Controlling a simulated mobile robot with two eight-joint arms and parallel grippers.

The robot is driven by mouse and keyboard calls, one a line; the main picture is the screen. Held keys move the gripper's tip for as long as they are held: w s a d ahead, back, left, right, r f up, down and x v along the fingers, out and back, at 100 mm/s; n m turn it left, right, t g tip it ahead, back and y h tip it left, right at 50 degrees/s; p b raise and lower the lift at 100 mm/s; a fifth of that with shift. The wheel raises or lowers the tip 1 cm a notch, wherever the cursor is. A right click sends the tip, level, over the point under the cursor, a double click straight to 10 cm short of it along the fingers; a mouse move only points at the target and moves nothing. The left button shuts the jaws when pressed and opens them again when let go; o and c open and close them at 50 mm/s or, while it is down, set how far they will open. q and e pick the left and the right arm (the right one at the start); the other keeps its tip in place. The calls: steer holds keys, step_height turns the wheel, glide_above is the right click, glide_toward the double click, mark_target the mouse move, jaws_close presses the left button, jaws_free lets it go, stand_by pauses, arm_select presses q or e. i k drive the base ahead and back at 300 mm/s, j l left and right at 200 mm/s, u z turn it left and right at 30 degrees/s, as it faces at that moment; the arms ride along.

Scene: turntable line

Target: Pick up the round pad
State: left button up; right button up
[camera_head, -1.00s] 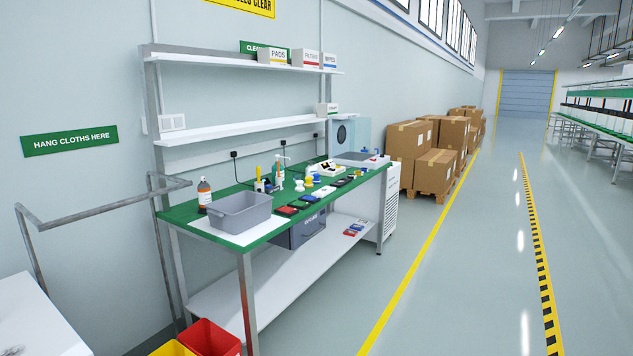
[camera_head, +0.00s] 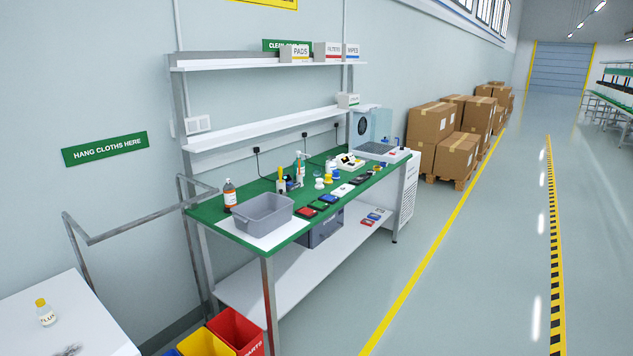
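I cannot pick out a round pad with certainty; the items on the green-topped bench (camera_head: 200,212) are too small to tell. Small round white and yellow pieces (camera_head: 319,182) stand near the middle of the bench, behind a row of flat coloured pads or blocks, including a red one (camera_head: 305,212). A white box labelled PADS (camera_head: 296,54) sits on the upper shelf; its contents are hidden. Neither of my grippers is in view.
A grey tub (camera_head: 263,213) and an orange-labelled bottle (camera_head: 230,194) stand on the bench's left end. Red (camera_head: 236,332) and yellow (camera_head: 203,346) bins are below. A white table (camera_head: 95,325) with a small bottle (camera_head: 46,313) is lower left.

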mark_target(335, 177)
steer(key=i+l+z, duration=0.25)
steer(key=i+z, duration=0.15)
steer(key=i, duration=0.2)
steer(key=i+z, duration=0.35)
steer(key=i, duration=1.9)
steer(key=i+l+u, duration=0.1)
steer(key=i, duration=0.4)
steer(key=i+l+u, duration=0.15)
steer(key=i, duration=0.4)
steer(key=i+l+u, duration=0.1)
steer(key=i, duration=0.4)
steer(key=i+u, duration=0.15)
steer(key=u, duration=0.25)
steer(key=i+l+u, duration=0.1)
steer(key=u, duration=0.3)
steer(key=i+l+u, duration=0.15)
steer(key=u, duration=0.25)
steer(key=i+l+u, duration=0.15)
steer(key=u, duration=0.25)
steer(key=i+l+u, duration=0.15)
steer(key=u, duration=0.2)
steer(key=i+l+u, duration=0.3)
steer(key=l+u, duration=0.1)
steer(key=u, duration=0.25)
steer(key=i+l, duration=0.05)
